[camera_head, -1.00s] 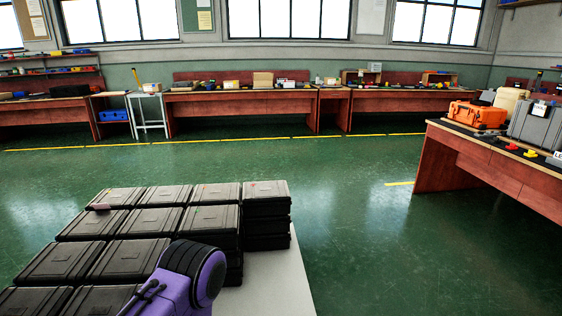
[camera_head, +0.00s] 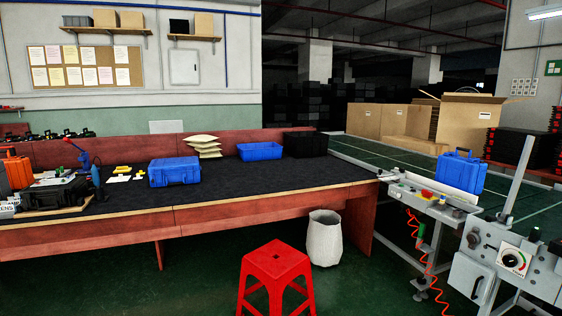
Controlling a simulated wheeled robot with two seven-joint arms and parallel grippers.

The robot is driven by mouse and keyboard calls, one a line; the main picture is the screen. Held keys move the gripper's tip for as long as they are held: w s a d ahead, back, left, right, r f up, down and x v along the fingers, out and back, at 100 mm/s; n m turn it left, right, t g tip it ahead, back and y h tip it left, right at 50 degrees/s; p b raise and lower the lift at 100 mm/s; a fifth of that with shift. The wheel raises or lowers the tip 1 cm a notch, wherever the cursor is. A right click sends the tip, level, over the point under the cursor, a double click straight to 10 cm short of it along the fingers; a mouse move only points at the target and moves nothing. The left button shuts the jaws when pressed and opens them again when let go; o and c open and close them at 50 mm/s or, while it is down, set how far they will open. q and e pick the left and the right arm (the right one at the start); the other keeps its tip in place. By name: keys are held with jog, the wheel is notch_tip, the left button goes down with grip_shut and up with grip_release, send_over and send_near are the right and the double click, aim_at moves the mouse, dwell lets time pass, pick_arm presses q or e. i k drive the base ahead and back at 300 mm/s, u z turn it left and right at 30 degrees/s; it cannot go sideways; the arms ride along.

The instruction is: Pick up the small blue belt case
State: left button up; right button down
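A blue case (camera_head: 460,172) with a handle on top stands upright at the right, on the near edge of the green conveyor belt (camera_head: 385,158). A second blue case (camera_head: 174,171) lies flat on the dark top of the long workbench (camera_head: 110,229), left of the middle. Neither of my grippers shows in the head view, so their distance to the cases cannot be seen.
A blue open bin (camera_head: 260,151) and a black crate (camera_head: 305,144) stand on the bench. A red stool (camera_head: 276,270) and a pale waste bin (camera_head: 324,238) stand before it. A control box (camera_head: 514,262) is at right. Dark floor shows between.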

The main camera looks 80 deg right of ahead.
aim_at(468, 174)
jog(key=z, duration=0.95)
jog(key=k, duration=1.2)
jog(key=z, duration=1.75)
jog(key=i, duration=0.45)
jog(key=z, duration=1.15)
jog(key=i, duration=1.8)
jog(key=u, duration=5.25)
